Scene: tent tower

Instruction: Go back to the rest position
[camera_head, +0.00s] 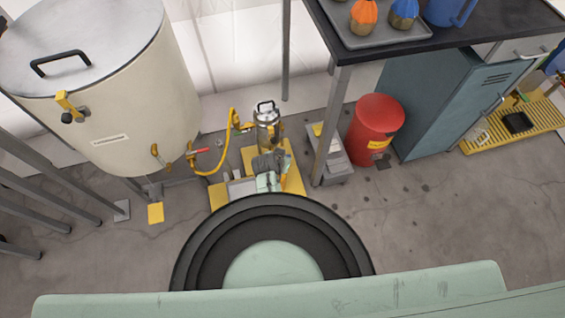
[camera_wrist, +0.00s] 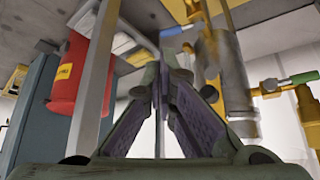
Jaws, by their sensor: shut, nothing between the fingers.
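My gripper (camera_wrist: 163,70) is in the middle of the wrist view, its two fingers meeting at the tips with nothing between them. In the head view my gripper (camera_head: 268,168) shows small and partly hidden beyond my dark round arm joint. A silver canister (camera_head: 266,128) with a black handle stands just behind it on a yellow stand (camera_head: 293,178). In the wrist view a blurred metal cylinder (camera_wrist: 228,75), probably the same canister, is right of the fingers. Whether the gripper touches it cannot be told.
A large cream tank (camera_head: 140,125) with a yellow hose (camera_head: 222,160) stands left. A red bin (camera_head: 376,128), a table leg (camera_head: 331,125) and a blue-grey cabinet (camera_head: 440,95) stand right. The dark table (camera_head: 470,28) holds a tray (camera_head: 400,37). Open floor lies at the lower right.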

